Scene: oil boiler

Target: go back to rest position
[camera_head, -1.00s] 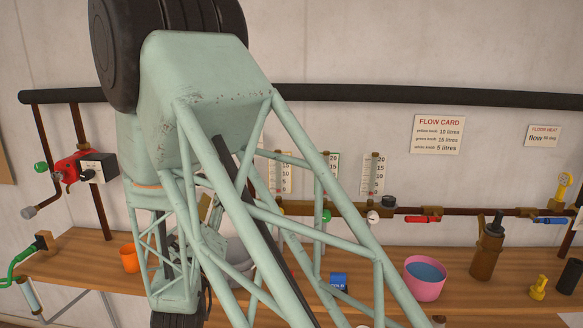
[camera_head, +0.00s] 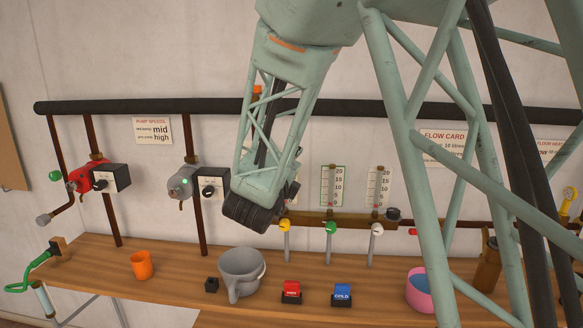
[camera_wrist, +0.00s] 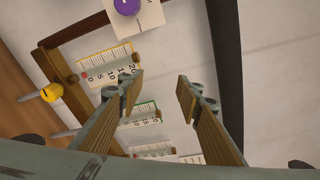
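My gripper (camera_wrist: 158,88) shows in the wrist view with its two fingers spread apart and nothing between them. Behind the fingers are the wall and the flow gauges (camera_wrist: 105,66), with a yellow knob (camera_wrist: 51,92) at the left. In the head view my arm reaches in from the upper right, and its wrist hangs in front of the wall above the bench (camera_head: 190,287). The fingers are hidden behind the wrist in the head view.
A grey pot (camera_head: 243,272), orange cup (camera_head: 142,265), red button (camera_head: 291,291) and blue button (camera_head: 341,293) stand on the bench below. A black pipe (camera_head: 140,106) runs along the wall. Pumps with black control boxes (camera_head: 110,178) are at the left.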

